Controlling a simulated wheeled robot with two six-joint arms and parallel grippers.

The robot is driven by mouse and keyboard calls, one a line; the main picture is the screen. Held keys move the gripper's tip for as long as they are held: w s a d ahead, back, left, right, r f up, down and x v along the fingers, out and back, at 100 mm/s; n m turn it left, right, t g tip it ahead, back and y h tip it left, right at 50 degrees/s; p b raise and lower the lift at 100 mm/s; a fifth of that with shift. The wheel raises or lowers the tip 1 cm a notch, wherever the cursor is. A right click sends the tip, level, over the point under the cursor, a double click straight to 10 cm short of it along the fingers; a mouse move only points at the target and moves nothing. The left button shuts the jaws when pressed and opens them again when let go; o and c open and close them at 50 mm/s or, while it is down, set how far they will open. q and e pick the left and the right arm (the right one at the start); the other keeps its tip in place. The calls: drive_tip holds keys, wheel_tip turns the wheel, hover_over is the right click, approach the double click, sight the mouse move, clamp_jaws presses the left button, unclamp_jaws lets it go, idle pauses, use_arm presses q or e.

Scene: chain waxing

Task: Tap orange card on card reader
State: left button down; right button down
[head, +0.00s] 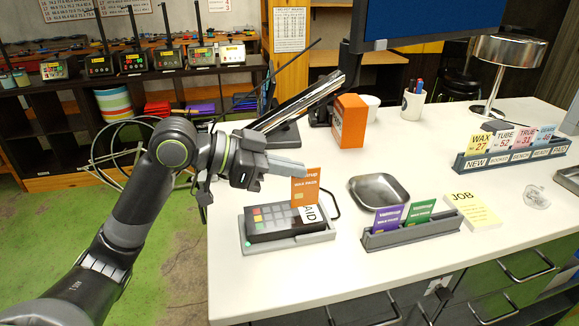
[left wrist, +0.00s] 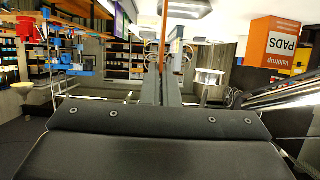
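My left gripper (head: 300,172) is shut on the orange card (head: 306,187) and holds it upright above the right part of the card reader (head: 262,229). In the left wrist view the card (left wrist: 163,28) shows edge-on as a thin orange strip between the fingers (left wrist: 163,75). The reader is dark with coloured keys and sits in a grey tray (head: 290,242) with a green light at its front left corner. A white slip reading "AID" (head: 314,214) shows at the reader's right end, partly behind the card. I cannot tell whether the card touches the reader.
A grey holder (head: 425,232) with a purple card (head: 388,219) and a green card (head: 419,212) stands to the right. A metal dish (head: 379,191), yellow JOB notes (head: 472,210) and an orange box (head: 348,120) are nearby. The front left counter is clear.

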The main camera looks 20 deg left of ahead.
idle(0.4)
wheel_tip(320, 180, up, 6)
drive_tip(key=p, duration=0.6)
drive_tip(key=shift+r, duration=0.25)
drive_tip(key=shift+a, duration=0.1)
